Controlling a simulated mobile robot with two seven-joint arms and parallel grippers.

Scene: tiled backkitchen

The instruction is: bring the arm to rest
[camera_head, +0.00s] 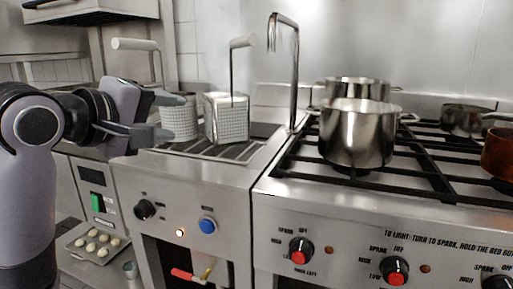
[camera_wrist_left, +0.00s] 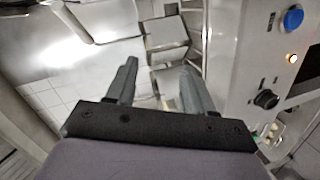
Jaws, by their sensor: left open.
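My left gripper (camera_head: 160,115) comes in from the left in the head view, in front of the fryer's left side. Its two grey fingers stand apart with nothing between them. In the left wrist view the same open fingers (camera_wrist_left: 155,85) show with only a blurred background of tiles and steel surfaces beyond them. My left arm (camera_head: 35,150) fills the left edge of the head view. My right gripper is in neither view.
Two fryer baskets (camera_head: 228,120) stand on the fryer (camera_head: 215,170), close behind the left gripper. A large pot (camera_head: 357,135) stands on the stove (camera_head: 330,205) to the right. A tray of pale round pieces (camera_head: 78,241) is low at the left.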

